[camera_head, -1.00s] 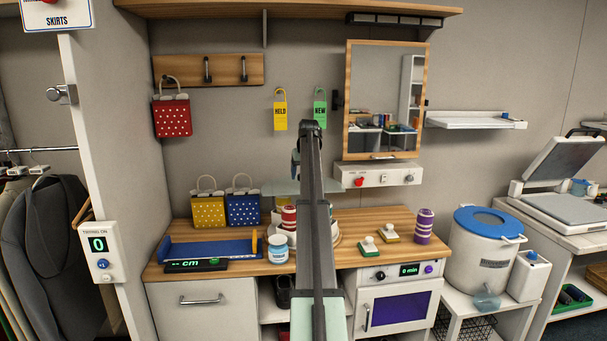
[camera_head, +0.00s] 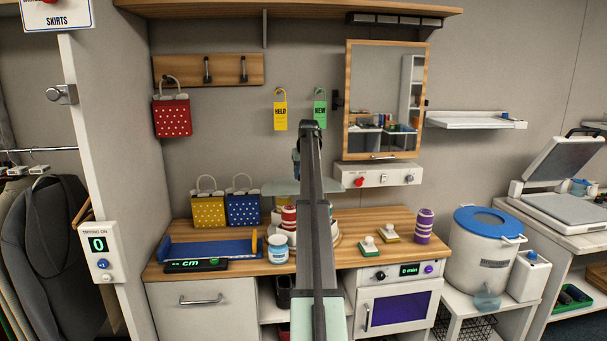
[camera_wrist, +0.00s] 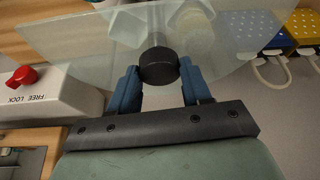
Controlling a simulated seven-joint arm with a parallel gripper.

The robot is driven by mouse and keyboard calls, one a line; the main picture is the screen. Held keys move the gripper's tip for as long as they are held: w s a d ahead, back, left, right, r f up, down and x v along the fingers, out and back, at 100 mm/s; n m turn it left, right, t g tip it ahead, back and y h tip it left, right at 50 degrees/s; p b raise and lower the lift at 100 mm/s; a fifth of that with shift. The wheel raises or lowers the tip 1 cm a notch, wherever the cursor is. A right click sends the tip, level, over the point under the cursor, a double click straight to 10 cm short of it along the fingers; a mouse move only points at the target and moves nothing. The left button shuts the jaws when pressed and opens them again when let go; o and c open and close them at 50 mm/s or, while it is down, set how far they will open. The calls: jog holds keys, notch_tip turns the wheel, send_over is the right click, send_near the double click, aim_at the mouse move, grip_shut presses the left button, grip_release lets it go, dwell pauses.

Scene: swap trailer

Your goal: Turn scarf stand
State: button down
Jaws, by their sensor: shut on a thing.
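The scarf stand has a clear glass plate (camera_head: 281,188) above the counter and a pale round base with red-and-white rolls (camera_head: 289,216) on it. My own arm hides its middle in the head view. In the wrist view the glass plate (camera_wrist: 75,42) spreads out beyond a black round knob (camera_wrist: 158,66) on a post. My gripper (camera_wrist: 160,76) has its two blue fingers shut on this knob, one on each side. Pale blurred shapes show through the glass.
A white FREE/LOCK box (camera_wrist: 45,95) with a red knob is close by at the left in the wrist view. Yellow (camera_head: 208,211) and blue (camera_head: 243,209) dotted bags stand left of the stand. A white jar (camera_head: 278,249) and two small stamp-like items (camera_head: 369,246) stand near its base.

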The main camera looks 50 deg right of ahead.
jog(key=shift+m+g, duration=0.3)
jog(key=shift+m, duration=0.4)
jog(key=shift+w+a+m+g+h, duration=0.1)
jog(key=shift+m+g+h, duration=0.25)
jog(key=shift+m, duration=0.7)
jog(key=shift+w+m+g+h, duration=0.1)
jog(key=shift+m+g+h, duration=0.2)
jog(key=shift+m, duration=0.75)
jog(key=shift+w+m+g, duration=0.1)
jog(key=shift+m+g, duration=0.5)
jog(key=shift+m, duration=0.95)
jog(key=shift+w+m+g, duration=0.1)
jog(key=shift+m+g, duration=0.45)
jog(key=shift+m, duration=1)
jog(key=shift+w+m+g+y, duration=0.15)
jog(key=shift+m+g, duration=0.4)
jog(key=shift+m, duration=1)
jog(key=shift+s+m+g+y, duration=0.1)
jog(key=shift+m+g, duration=0.45)
jog(key=shift+m, duration=1)
jog(key=shift+w+m+g+y, duration=0.1)
jog(key=shift+m+g+y, duration=0.25)
jog(key=shift+m, duration=0.8)
jog(key=shift+m+g+y, duration=0.15)
jog(key=shift+m+y, duration=0.3)
jog(key=shift+m, duration=1.2)
jog(key=c, duration=0.5)
grip_release()
jog(key=shift+r, duration=0.1)
